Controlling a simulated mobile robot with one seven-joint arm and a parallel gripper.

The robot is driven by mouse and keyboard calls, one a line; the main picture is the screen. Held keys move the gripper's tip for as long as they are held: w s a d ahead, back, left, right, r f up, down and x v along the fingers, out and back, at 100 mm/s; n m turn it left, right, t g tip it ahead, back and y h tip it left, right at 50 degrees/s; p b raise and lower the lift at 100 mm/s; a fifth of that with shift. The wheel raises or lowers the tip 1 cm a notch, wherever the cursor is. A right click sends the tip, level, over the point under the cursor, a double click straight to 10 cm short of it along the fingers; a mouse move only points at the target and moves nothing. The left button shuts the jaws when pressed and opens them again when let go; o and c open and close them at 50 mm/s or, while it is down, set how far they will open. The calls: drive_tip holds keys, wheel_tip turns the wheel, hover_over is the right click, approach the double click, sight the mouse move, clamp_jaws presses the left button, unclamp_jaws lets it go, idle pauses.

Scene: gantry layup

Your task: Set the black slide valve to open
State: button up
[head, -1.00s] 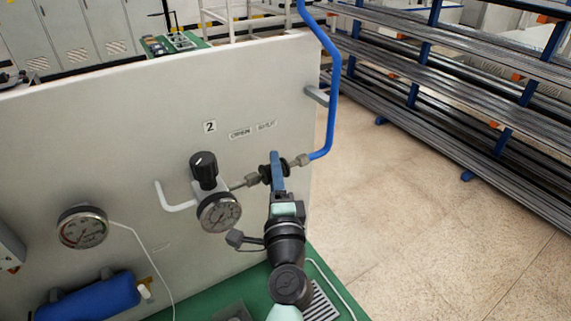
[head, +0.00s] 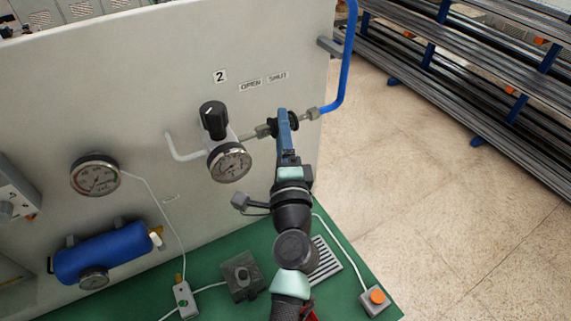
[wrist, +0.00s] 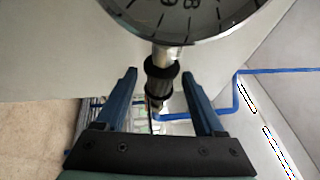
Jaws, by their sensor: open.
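The black slide valve (head: 294,122) sits on the metal pipe between the regulator and the blue hose. In the head view my blue fingers partly cover it, and I cannot tell whether it stands at open or shut. The labels OPEN (head: 250,85) and SHUT (head: 277,77) are on the panel above. My gripper (head: 282,113) is open at the valve. In the wrist view my gripper (wrist: 159,75) has its two fingers apart, and the black ribbed valve (wrist: 160,82) shows between them with gaps on both sides.
A pressure gauge (head: 229,163) and a black-knobbed regulator (head: 213,120) are left of the valve. The gauge (wrist: 190,15) looms close in the wrist view. A blue hose (head: 346,75) rises on the right. The green bench (head: 205,270) carries small boxes and an orange button (head: 377,296).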

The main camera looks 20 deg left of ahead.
drive_tip(key=b+v, duration=0.2)
drive_tip(key=v, duration=0.9)
drive_tip(key=shift+b, duration=0.35)
drive_tip(key=w+d+r+n+t+b, duration=0.15)
drive_tip(key=r+n, duration=0.25)
drive_tip(key=r, duration=0.6)
drive_tip(key=d+r+n+t+b, duration=0.1)
drive_tip(key=d+r+n+t, duration=0.3)
drive_tip(key=r, duration=0.6)
drive_tip(key=s+d+r+n+t+h, duration=0.1)
drive_tip(key=s+d+r+h, duration=0.2)
drive_tip(key=r, duration=0.2)
drive_tip(key=s+d+r+n+t+h, duration=0.2)
drive_tip(key=s+d+r+h, duration=0.1)
drive_tip(key=r, duration=0.3)
drive_tip(key=s+d+r+n+t+h+b, duration=0.1)
drive_tip(key=s+d+r+n+h, duration=0.1)
drive_tip(key=r, duration=0.4)
drive_tip(key=shift+s+d+h, duration=0.45)
drive_tip(key=shift+h, duration=0.35)
